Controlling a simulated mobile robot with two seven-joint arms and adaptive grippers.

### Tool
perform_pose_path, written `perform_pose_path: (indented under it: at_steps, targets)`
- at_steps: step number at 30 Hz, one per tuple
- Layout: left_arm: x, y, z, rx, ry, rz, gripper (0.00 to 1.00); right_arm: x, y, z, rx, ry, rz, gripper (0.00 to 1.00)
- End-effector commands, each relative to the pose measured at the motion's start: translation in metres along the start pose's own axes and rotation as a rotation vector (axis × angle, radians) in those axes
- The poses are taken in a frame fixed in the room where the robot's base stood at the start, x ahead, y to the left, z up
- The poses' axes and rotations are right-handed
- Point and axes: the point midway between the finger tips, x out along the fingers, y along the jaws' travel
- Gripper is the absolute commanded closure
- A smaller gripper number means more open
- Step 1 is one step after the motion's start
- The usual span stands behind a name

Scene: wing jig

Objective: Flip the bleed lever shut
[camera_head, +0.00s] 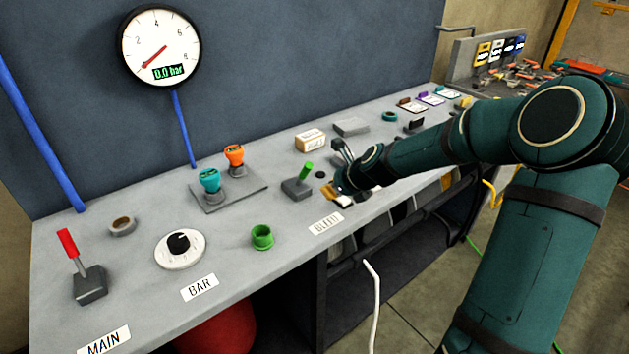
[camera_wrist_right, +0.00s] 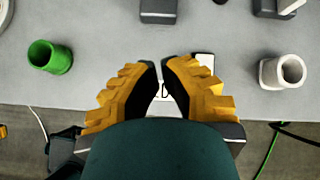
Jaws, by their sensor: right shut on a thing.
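The bleed lever (camera_head: 302,177) has a green handle on a dark grey base and stands on the grey bench behind the BLEED label (camera_head: 326,224). The handle is tilted up to the right. Its base (camera_wrist_right: 158,10) shows at the top edge of the right wrist view; the handle is out of that frame. My right gripper (camera_head: 332,191) is just right of the lever and apart from its handle. Its yellow fingers (camera_wrist_right: 161,70) are nearly together over the label; what they close on cannot be made out. My left gripper is out of view.
A green cup (camera_head: 262,237) stands left of the label, and a white cup (camera_wrist_right: 282,72) stands to the right. Orange and teal valves (camera_head: 209,181) stand behind left. The gauge (camera_head: 160,47) reads 0.0 bar. A red-handled MAIN lever (camera_head: 88,284) is far left.

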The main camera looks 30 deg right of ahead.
Motion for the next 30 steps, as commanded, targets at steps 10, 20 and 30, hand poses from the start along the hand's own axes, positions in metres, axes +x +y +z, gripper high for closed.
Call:
perform_pose_path:
  at_steps: [10,20,30]
  targets:
    - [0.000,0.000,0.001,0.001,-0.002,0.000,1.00,0.044,0.001,0.014,-0.004,-0.003,0.000,1.00]
    - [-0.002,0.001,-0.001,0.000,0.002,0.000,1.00,0.050,0.000,0.036,-0.001,0.000,0.000,1.00]
    - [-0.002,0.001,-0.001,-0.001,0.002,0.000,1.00,0.051,0.000,0.039,0.001,0.000,-0.001,1.00]
